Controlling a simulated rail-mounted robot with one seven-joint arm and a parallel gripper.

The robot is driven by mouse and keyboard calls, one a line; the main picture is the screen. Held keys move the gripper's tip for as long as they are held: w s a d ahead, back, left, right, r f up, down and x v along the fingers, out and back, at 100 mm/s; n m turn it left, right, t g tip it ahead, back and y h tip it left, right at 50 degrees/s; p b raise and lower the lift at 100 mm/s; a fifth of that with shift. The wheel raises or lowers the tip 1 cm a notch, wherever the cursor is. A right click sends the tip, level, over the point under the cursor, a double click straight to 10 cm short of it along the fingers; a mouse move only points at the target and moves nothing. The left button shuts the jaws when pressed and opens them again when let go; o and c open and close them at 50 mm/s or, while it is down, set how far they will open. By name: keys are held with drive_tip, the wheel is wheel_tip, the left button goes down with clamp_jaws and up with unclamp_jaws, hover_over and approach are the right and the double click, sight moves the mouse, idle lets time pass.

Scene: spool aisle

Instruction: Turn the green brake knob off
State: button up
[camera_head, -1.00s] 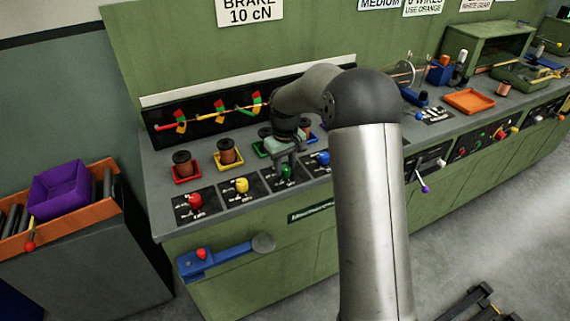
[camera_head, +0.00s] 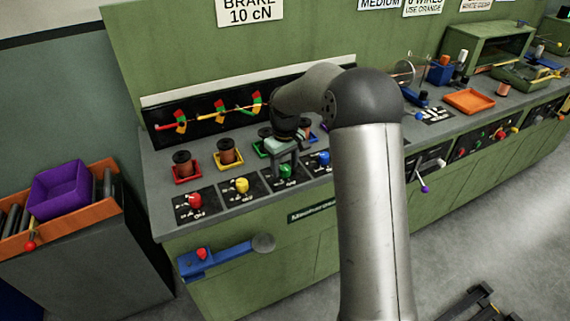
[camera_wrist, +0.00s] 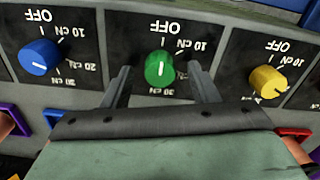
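The green brake knob (camera_wrist: 159,67) sits on a black dial plate in the middle of the wrist view, where the lettering appears upside down. OFF is at the top of its dial, 10 cN at right and 30 cN below. Its white pointer line looks upright, on the side away from OFF, towards 30 cN. My gripper (camera_wrist: 161,76) is open, with one finger at each side of the knob and visible gaps between. In the head view the green knob (camera_head: 286,172) shows just below my gripper (camera_head: 286,166), partly hidden by it.
A blue knob (camera_wrist: 39,57) and a yellow knob (camera_wrist: 267,80) flank the green one in the wrist view. In the head view a red knob (camera_head: 195,201) stands farther left. Spools in coloured trays stand behind the dials. A blue lever (camera_head: 220,258) juts from the bench front.

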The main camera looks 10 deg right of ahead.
sight(285, 167)
drive_tip(key=shift+r, duration=0.1)
wheel_tip(285, 167, up, 17)
idle(0.5)
drive_tip(key=shift+r, duration=0.1)
